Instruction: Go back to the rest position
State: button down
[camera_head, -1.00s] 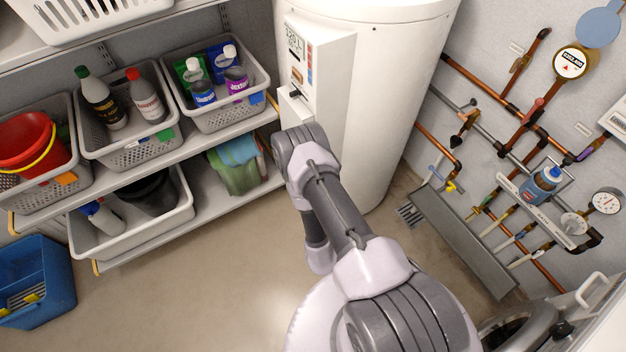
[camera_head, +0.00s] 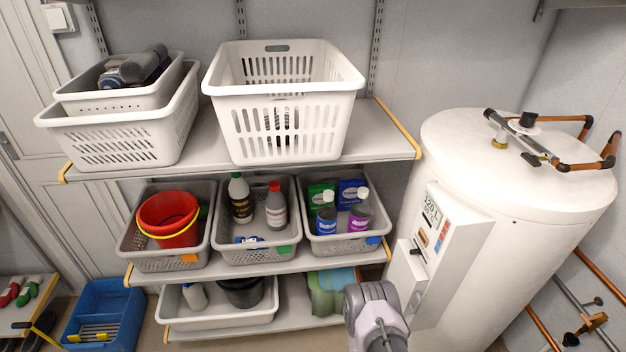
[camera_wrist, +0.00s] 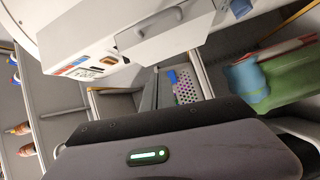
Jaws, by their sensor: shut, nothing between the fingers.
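My gripper (camera_wrist: 165,115) fills the lower part of the wrist view as a dark grey body with a lit green strip, and its jaws are shut and empty. In the head view only part of my arm shows at the bottom, in front of the lower shelf and left of the water heater (camera_head: 505,215); the gripper itself is not visible there. The heater's control box (camera_wrist: 165,35) appears beyond the gripper in the wrist view, with the folded green and blue cloths (camera_wrist: 268,80) to the right. I cannot tell the exact gap between them.
The shelf rack (camera_head: 385,140) on the left holds white baskets above and grey baskets of bottles and a red bucket (camera_head: 168,220) below. Copper pipes (camera_head: 600,290) run along the right wall. A blue crate (camera_head: 105,310) stands on the floor at left.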

jog(key=w+d+r+m+g+b, duration=0.1)
jog(key=w+d+r+m+g, duration=0.15)
jog(key=w+r+m, duration=0.6)
jog(key=w+d+r+m+g+b, duration=0.25)
jog(key=r+m, duration=0.25)
jog(key=r, duration=0.6)
jog(key=s+a+r+m+y+b, duration=0.15)
jog(key=a+r+y, duration=0.35)
jog(key=r, duration=0.6)
jog(key=s+a+r+g+y+b, duration=0.1)
jog(key=s+a+r+y, duration=0.1)
jog(key=s+a+r, duration=0.3)
jog(key=s+a+r+g+y, duration=0.1)
jog(key=s+a, duration=0.2)
jog(key=s, duration=0.5)
jog(key=s+a+g+y+b, duration=0.1)
jog(key=s+g, duration=0.3)
jog(key=s, duration=1.7)
jog(key=shift+a+f+m, duration=0.3)
jog(key=shift+a+f, duration=0.1)
jog(key=shift+a, duration=0.3)
